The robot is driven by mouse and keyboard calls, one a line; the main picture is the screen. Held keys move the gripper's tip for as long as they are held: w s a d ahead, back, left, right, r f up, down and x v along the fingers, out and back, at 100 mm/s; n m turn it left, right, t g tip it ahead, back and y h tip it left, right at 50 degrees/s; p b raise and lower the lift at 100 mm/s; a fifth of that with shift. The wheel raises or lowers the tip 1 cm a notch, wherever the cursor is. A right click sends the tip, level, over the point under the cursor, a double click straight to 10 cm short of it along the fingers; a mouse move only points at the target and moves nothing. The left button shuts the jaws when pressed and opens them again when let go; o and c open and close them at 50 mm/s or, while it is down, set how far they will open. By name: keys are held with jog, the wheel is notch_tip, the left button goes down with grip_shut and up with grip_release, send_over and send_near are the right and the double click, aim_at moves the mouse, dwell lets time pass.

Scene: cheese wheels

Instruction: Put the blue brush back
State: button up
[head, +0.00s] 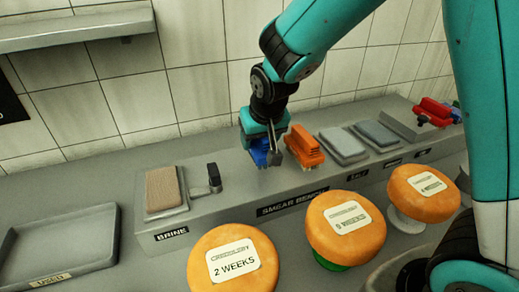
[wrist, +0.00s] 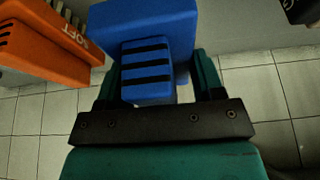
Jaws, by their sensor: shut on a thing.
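The blue brush (head: 261,156) is between the fingers of my gripper (head: 272,147) at the raised bench, just left of the orange brush. In the wrist view the blue brush (wrist: 150,75) fills the space between the two teal fingers of my gripper (wrist: 153,88), which is shut on it. I cannot tell whether the brush touches the bench top. The orange brush (head: 304,147), marked SOFT, stands close beside it and also shows at the wrist view's upper left (wrist: 45,45).
The grey bench (head: 235,192) carries a brown pad (head: 163,188) by the BRINE label, a small dark-handled object (head: 214,178) and grey pads (head: 343,146). Orange cheese wheels (head: 343,225) stand in front. Red and blue items (head: 434,112) are at far right. An empty tray (head: 60,250) lies left.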

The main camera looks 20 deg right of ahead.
aim_at(267, 139)
jog(key=shift+f, duration=2.05)
jog(key=shift+f, duration=0.1)
jog(key=o, duration=0.8)
jog(key=shift+o, duration=0.2)
jog(key=shift+r, duration=0.25)
jog(key=v, duration=1.1)
jog(key=shift+s+r+b, duration=0.1)
jog(key=shift+r+b, duration=0.05)
jog(key=shift+b, duration=0.15)
jog(key=s+a+r+n+g+y, duration=0.1)
jog(key=s+a+n+g+y, duration=0.1)
jog(key=s, duration=0.8)
jog(key=s+a+r+n+g+y, duration=0.2)
jog(key=s+n, duration=0.3)
jog(key=s, duration=0.5)
jog(key=shift+s+a+g, duration=0.25)
jog(key=shift+s+g, duration=0.05)
jog(key=shift+s, duration=0.05)
